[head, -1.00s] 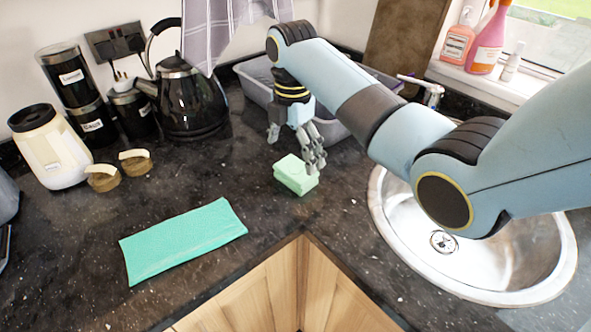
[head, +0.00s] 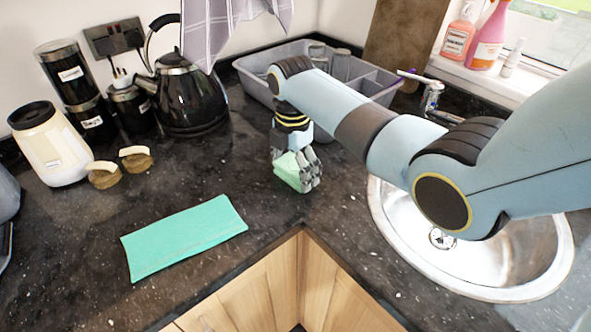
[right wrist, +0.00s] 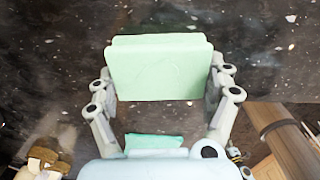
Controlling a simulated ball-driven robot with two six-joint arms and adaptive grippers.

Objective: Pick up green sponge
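The pale green sponge (head: 289,173) is a small two-layer block near the inner corner of the dark counter. My right gripper (head: 298,172) reaches down over it with fingers on both sides, hiding part of it. In the right wrist view the sponge (right wrist: 160,68) fills the gap between the fingertips (right wrist: 161,80), which touch its left and right edges. The gripper looks shut on it. I cannot tell whether the sponge is clear of the counter. My left gripper is not in view.
A teal cloth (head: 184,237) lies flat on the counter at front left. A round metal sink (head: 400,235) is on the right. A grey dish tub (head: 257,88), a black kettle (head: 190,97) and a cream jar (head: 50,150) stand behind. The counter around the sponge is clear.

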